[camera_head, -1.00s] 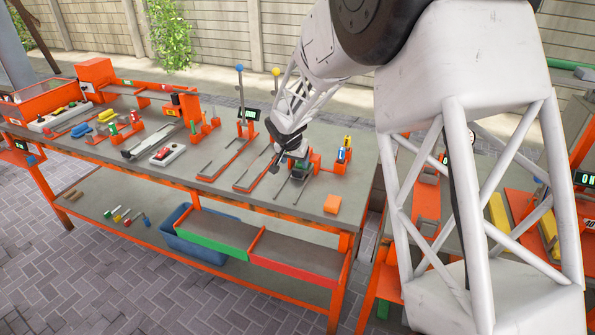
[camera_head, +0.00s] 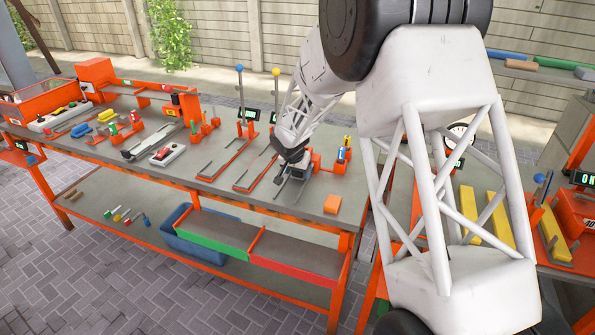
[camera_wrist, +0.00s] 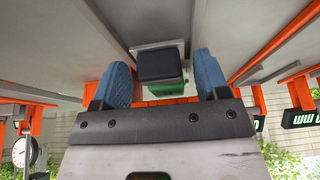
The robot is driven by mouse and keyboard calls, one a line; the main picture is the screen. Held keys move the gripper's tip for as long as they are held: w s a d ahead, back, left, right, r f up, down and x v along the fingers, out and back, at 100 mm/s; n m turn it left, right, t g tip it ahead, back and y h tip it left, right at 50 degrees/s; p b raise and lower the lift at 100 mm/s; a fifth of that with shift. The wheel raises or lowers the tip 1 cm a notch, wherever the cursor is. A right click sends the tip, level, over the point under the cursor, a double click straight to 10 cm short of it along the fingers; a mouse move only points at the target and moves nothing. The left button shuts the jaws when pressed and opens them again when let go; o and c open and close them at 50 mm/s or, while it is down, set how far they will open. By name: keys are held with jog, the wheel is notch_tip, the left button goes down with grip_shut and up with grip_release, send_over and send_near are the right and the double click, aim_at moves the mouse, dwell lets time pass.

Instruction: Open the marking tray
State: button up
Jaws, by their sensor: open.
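My gripper (camera_head: 292,170) is over the right part of the workbench, low above its top. In the wrist view its two blue fingers (camera_wrist: 168,85) stand apart, with a black block (camera_wrist: 161,66) on a green body (camera_wrist: 162,90) in line with the gap between them. I cannot tell whether the fingers touch it. Thin dark rails (camera_head: 283,190) lie on the bench just in front of the gripper. Under the bench edge are a green-fronted tray (camera_head: 210,240) and a red-fronted tray (camera_head: 292,271). No label shows which is the marking tray.
An orange block (camera_head: 332,204) lies near the bench's front right corner. A blue item on an orange stand (camera_head: 342,156) is right of the gripper. Posts with blue (camera_head: 239,69) and yellow (camera_head: 276,72) balls rise behind. A blue bin (camera_head: 188,234) sits on the lower shelf.

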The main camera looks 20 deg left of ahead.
jog(key=c, duration=1.1)
jog(key=shift+s, duration=5.85)
jog(key=o, duration=1.1)
jog(key=shift+r, duration=0.1)
jog(key=v, duration=0.7)
jog(key=shift+r, duration=0.3)
jog(key=shift+s, duration=0.15)
